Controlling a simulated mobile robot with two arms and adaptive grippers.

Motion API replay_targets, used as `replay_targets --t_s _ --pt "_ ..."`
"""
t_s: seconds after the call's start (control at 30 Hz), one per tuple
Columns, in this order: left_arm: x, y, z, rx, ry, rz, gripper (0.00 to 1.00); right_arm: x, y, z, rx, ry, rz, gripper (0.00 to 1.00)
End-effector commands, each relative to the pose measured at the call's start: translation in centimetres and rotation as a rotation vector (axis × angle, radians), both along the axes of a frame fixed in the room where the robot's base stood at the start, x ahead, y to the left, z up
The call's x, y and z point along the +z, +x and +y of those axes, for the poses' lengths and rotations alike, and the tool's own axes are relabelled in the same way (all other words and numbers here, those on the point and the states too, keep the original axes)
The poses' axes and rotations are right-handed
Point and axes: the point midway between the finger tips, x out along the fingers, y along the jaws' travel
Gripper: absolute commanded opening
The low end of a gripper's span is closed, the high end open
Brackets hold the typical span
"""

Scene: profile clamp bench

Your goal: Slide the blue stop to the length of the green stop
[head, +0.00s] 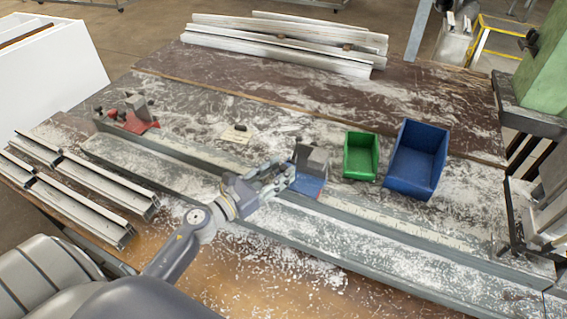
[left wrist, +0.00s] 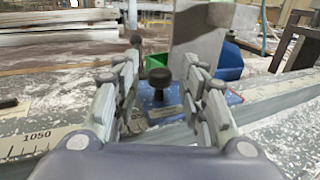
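The blue stop (head: 309,186) sits on the long grey profile rail, with a grey upright block on it. In the left wrist view its blue base (left wrist: 166,108) carries a dark knob (left wrist: 160,79) on a stem. My left gripper (head: 278,178) is at the stop's left side. In the left wrist view its fingers (left wrist: 160,88) are spread, with the knob showing in the gap; I cannot tell whether they touch it. A red stop (head: 134,124) with a grey block is at the rail's left end. I see no green stop on the rail. My right gripper is not in view.
A green bin (head: 361,157) and a blue bin (head: 414,162) stand behind the stop. Metal profiles (head: 90,195) lie front left, white ones (head: 280,45) at the back.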

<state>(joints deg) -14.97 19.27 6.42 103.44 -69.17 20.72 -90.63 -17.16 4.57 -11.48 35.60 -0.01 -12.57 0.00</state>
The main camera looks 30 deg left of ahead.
Motion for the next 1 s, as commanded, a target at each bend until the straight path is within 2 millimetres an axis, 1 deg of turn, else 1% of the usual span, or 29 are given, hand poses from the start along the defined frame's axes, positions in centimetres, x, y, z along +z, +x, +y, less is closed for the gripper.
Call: replay_targets --t_s 0.03,0.2,0.53,0.57,0.6,0.67,0.7,0.73,0.9,1.0 --pt "0.2 0.6 -0.2 0.001 -0.002 0.000 0.39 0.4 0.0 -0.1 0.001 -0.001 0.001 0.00" --pt "0.1 1.8 -0.6 0.001 0.000 0.000 0.39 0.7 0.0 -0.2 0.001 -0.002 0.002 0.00" --pt "-0.1 2.0 -0.7 0.000 0.000 0.001 0.39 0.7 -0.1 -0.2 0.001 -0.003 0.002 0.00" --pt "-0.1 2.0 -0.7 0.000 0.000 0.001 0.37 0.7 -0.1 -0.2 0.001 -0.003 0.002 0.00" --pt "-0.1 2.0 -0.7 0.000 0.000 0.001 0.28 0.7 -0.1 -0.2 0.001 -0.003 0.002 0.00" --pt "-0.1 2.0 -0.7 0.000 0.000 0.001 0.14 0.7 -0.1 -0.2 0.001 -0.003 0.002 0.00" --pt "-0.1 2.0 -0.7 0.000 0.000 0.001 0.05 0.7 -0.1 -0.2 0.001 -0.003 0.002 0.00" --pt "-0.1 2.0 -0.7 0.000 0.000 0.001 0.00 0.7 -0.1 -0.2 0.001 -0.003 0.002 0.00" --pt "-0.1 2.0 -0.7 0.000 0.000 0.001 0.00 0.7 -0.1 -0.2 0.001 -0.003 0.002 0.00" --pt "-0.1 2.0 -1.2 -0.001 -0.001 0.001 0.00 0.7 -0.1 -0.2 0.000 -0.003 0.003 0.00"
